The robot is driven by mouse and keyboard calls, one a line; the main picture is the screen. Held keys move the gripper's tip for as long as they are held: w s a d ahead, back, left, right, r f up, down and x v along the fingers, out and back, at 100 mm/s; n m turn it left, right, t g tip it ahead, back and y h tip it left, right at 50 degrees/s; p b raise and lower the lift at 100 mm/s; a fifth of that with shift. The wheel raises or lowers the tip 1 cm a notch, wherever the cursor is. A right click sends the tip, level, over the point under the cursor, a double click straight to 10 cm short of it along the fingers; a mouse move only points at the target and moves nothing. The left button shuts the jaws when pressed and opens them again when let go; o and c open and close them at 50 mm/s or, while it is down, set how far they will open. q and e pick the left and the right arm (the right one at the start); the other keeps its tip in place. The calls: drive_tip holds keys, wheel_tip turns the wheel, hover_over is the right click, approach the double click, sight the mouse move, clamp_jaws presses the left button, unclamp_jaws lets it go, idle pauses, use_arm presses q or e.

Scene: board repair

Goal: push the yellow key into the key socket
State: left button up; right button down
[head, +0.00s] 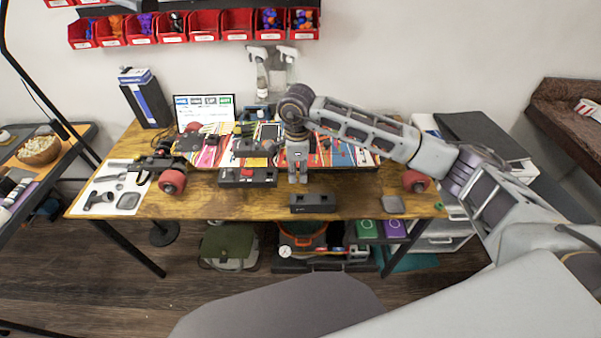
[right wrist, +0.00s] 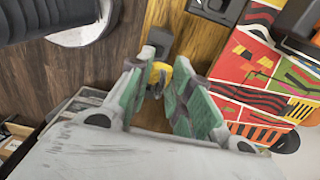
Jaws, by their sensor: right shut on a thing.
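My right gripper (head: 297,181) points down over the middle of the table, behind a low black box (head: 313,203). In the right wrist view its green-padded fingers (right wrist: 160,95) are shut on the yellow key (right wrist: 158,72), which shows between the fingertips. A dark block (right wrist: 159,40) lies just past the key. I cannot tell whether the key touches it. A black control box (head: 248,177) with a red button stands left of the gripper. The key socket's opening cannot be made out. The key is hidden in the head view. My left gripper is not in view.
The colourful skateboard deck (head: 345,150) lies across the table behind the gripper, with red wheels (head: 172,181) near its left end. A grey square piece (head: 392,204) lies to the right. A white sheet with tools (head: 127,201) is at left. The front middle-left wood is clear.

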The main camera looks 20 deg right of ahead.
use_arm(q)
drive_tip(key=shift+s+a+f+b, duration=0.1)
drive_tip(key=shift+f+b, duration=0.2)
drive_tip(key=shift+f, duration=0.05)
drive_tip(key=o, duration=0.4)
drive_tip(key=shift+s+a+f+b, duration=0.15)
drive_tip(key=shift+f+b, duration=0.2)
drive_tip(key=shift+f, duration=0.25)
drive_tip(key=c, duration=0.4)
use_arm(e)
drive_tip(key=shift+w+a+b, duration=0.4)
drive_tip(key=shift+w+a, duration=1.1)
drive_tip(key=shift+a, duration=0.2)
drive_tip(key=shift+w+a+b, duration=0.35)
drive_tip(key=shift+w+a, duration=1.15)
drive_tip(key=shift+a, duration=0.15)
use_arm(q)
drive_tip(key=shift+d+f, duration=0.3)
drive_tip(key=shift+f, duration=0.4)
use_arm(e)
drive_tip(key=shift+w+a, duration=0.35)
drive_tip(key=shift+a, duration=0.05)
use_arm(q)
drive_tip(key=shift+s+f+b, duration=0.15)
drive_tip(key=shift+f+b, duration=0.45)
drive_tip(key=shift+b, duration=0.1)
use_arm(e)
drive_tip(key=shift+f, duration=0.65)
